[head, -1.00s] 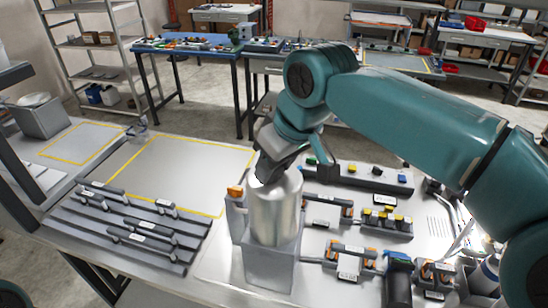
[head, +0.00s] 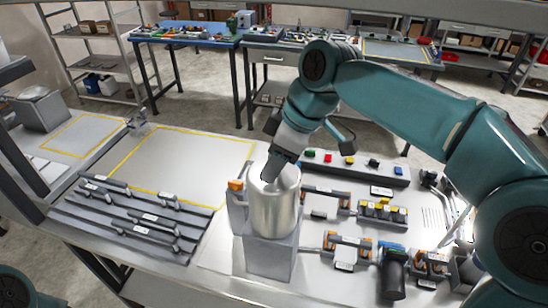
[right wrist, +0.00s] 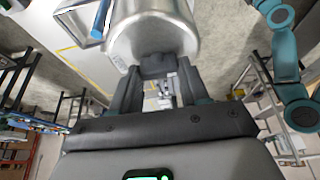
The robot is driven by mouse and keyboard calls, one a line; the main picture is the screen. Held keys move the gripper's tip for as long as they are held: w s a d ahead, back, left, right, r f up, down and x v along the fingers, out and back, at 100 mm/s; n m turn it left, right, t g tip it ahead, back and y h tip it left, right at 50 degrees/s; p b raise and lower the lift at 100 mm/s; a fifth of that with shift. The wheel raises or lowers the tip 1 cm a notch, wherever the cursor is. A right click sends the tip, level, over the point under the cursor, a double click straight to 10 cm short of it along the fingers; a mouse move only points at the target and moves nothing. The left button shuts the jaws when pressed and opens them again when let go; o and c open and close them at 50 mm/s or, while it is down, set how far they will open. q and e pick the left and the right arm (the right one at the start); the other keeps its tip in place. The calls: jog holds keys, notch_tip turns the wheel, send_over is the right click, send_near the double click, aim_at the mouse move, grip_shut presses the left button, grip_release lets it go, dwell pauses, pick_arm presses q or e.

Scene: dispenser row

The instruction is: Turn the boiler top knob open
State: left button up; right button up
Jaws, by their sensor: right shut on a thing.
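The boiler (head: 273,212) is a shiny silver cylinder standing upright on a grey block (head: 270,257) near the front of the bench. My right gripper (head: 271,172) comes down onto the boiler's top, and its fingers hide the top knob in the head view. In the right wrist view the boiler (right wrist: 160,38) fills the upper middle. There the two dark fingers of my right gripper (right wrist: 157,82) are closed around a small dark piece (right wrist: 156,65) at the boiler's edge, which looks like the knob. How far it is turned cannot be seen. My left gripper is not in view.
An orange-topped fitting (head: 236,185) stands close at the boiler's left. Grey rails with handles (head: 140,218) lie further left. Coloured buttons (head: 350,160), valves (head: 347,246) and yellow-topped switches (head: 382,208) are to the right. A yellow-outlined bench area (head: 175,170) is bare.

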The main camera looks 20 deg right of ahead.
jog(key=shift+d, duration=0.1)
jog(key=o, duration=1.1)
jog(key=shift+s, duration=0.1)
jog(key=shift+c, duration=0.2)
jog(key=shift+s+d, duration=0.1)
jog(key=shift+w, duration=0.2)
jog(key=d+r, duration=0.1)
jog(key=s+r, duration=0.1)
jog(key=r, duration=0.1)
jog(key=s+d+r+b, duration=0.1)
jog(key=shift+d+r, duration=0.25)
jog(key=shift+d, duration=0.1)
jog(key=s+d+b, duration=0.2)
jog(key=s+d, duration=0.4)
jog(key=d, duration=0.3)
jog(key=shift+b, duration=0.35)
